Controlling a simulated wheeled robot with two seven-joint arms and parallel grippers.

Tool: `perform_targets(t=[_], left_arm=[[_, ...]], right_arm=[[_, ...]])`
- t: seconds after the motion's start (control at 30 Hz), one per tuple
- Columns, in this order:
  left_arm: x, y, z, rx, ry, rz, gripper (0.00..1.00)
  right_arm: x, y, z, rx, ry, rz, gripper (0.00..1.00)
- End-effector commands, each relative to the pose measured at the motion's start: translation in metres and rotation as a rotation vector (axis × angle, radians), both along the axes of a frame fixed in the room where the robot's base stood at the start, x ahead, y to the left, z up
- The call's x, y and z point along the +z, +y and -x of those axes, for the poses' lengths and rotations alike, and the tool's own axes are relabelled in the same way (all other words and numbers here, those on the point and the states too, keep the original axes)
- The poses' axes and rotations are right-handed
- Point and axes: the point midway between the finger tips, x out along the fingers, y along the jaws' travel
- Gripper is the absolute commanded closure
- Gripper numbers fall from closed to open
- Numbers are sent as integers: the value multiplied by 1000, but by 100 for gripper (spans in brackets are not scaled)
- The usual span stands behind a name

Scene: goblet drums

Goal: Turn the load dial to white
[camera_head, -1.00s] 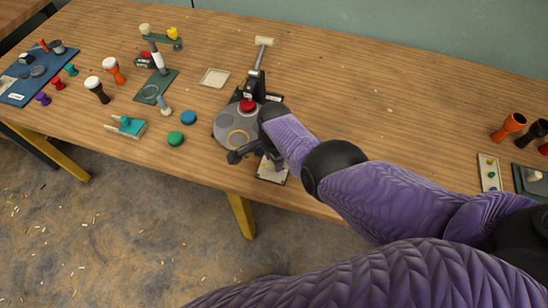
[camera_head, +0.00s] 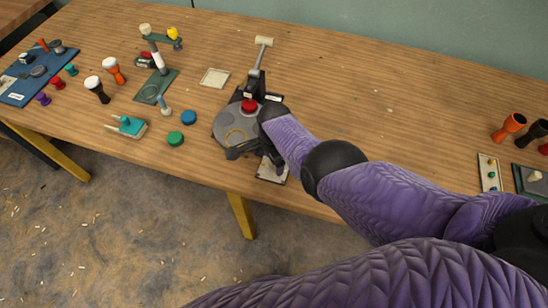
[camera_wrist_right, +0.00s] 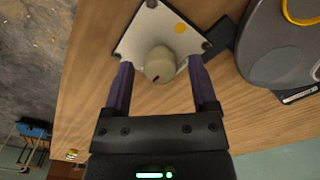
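The load dial (camera_wrist_right: 159,65) is a round beige knob with a small red mark on its near side. It sits on a white plate (camera_wrist_right: 133,45) with a yellow-orange dot to the upper right of the knob. In the head view the plate (camera_head: 272,176) shows at the table's front edge, and my arm hides the dial. My right gripper (camera_wrist_right: 162,68) is open, with one finger on each side of the knob and gaps between. Whether the fingertips reach down to the knob's height is unclear. My left gripper is not in view.
A grey round-based machine (camera_head: 231,127) with a red knob (camera_head: 249,105) stands right beside the plate. Green (camera_head: 175,138) and blue (camera_head: 188,117) discs lie to its left. Small goblet drums (camera_head: 97,89) stand farther left. The table right of the machine is mostly clear.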

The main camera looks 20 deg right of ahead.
Motion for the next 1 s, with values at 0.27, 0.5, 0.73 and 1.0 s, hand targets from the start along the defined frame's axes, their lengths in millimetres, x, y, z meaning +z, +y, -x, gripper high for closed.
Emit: perform_targets(t=[0.27,0.5,0.73,1.0], left_arm=[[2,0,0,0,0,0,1],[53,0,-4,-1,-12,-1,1],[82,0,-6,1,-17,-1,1],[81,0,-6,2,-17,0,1]], right_arm=[[2,0,0,1,-1,0,21],[62,0,-1,0,-5,-1,21],[99,0,0,1,-2,0,21],[99,0,0,1,1,0,21]])
